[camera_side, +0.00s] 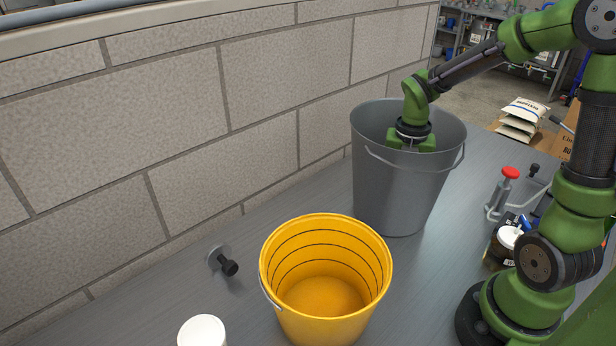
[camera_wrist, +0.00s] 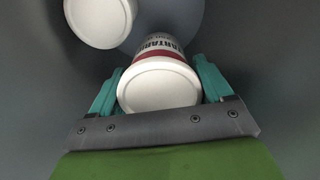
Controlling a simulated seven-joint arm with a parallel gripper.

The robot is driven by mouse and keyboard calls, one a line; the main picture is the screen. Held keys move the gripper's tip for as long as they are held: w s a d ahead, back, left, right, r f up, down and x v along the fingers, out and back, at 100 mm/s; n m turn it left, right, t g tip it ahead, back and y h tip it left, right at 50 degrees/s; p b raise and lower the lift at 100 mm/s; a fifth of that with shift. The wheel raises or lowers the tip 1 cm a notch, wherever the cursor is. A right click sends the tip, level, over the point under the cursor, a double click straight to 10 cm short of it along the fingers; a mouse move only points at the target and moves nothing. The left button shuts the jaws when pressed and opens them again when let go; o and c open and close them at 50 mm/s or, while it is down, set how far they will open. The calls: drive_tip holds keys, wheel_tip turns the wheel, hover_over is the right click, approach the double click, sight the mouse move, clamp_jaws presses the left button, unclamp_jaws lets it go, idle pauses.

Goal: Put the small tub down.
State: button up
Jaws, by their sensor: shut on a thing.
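My gripper (camera_side: 412,140) reaches down into the tall grey bucket (camera_side: 385,195); its fingers are hidden behind the bucket's near wall in the side view. In the wrist view my gripper (camera_wrist: 158,78) is shut on a small tub (camera_wrist: 158,88), with one teal finger on each side. The tub has a white lid and a white label with a red band and dark lettering. A second white-lidded tub (camera_wrist: 100,20) shows at the upper left of the wrist view, apparently inside the bucket too. I cannot tell whether the held tub touches the bucket's floor.
An empty yellow bucket (camera_side: 325,270) stands in front of the grey one. A white lid or tub (camera_side: 202,331) is cut off at the bottom edge. A dark knob (camera_side: 228,266) is near the block wall (camera_side: 180,90). Bottles and a red-topped tool (camera_side: 509,174) stand at right.

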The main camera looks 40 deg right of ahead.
drive_tip(key=shift+f, duration=3.4)
drive_tip(key=shift+f, duration=0.1)
drive_tip(key=o, duration=1.1)
wheel_tip(320, 180, up, 12)
drive_tip(key=shift+r, duration=0.1)
